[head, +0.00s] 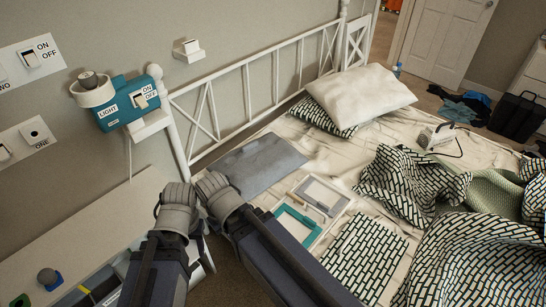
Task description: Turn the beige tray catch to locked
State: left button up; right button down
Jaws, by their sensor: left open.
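A beige-framed tray (335,207) lies flat on the bed, with a slim grey-blue bar (315,201) across its near left part that looks like its catch. I cannot read which position it is in. A teal-framed tray (306,239) lies beside it, with a small beige bar (297,202) at its far edge. My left gripper (178,196) is open, left of the bed near the white cabinet. My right gripper (212,184) is close beside it, left of both trays; its fingers are too hidden to judge. Neither gripper touches a tray.
A grey cloth (254,164) lies beyond the trays, and a patterned cloth (366,257) lies to their right. The white bed rail (262,85) runs along the wall. A teal switch box (128,102) is on the wall at left, above the white cabinet (85,225).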

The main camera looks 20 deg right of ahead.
aim_at(295, 199)
jog(key=i+j+z, duration=0.1)
jog(key=z, duration=0.35)
jog(key=i+j+z, duration=0.15)
jog(key=z, duration=0.3)
jog(key=i+j+z, duration=0.25)
jog(key=z, duration=0.15)
